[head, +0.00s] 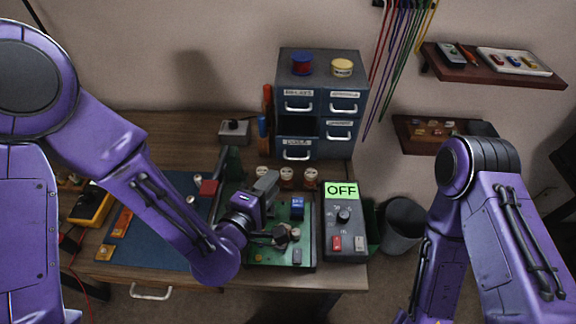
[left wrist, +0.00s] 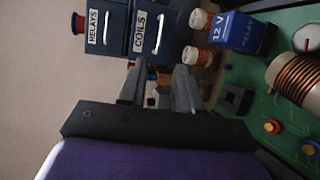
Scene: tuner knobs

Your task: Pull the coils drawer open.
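A dark blue-grey cabinet (head: 325,67) stands at the back of the table. Its lower left drawer, the coils drawer (head: 281,152), stands pulled out, with dark inside showing above its front. The COILS label and white handle also show on the coils drawer in the left wrist view (left wrist: 147,30), turned sideways. My left gripper (head: 268,183) is over the green board (head: 310,262), in front of the cabinet and apart from the drawer. In the left wrist view its two fingers (left wrist: 158,88) are spread with nothing held. My right gripper is not in view.
A blue relay (head: 297,208) rises from the board. A grey box with an OFF display (head: 341,190) is at the right. Red (head: 302,62) and yellow spools top the cabinet.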

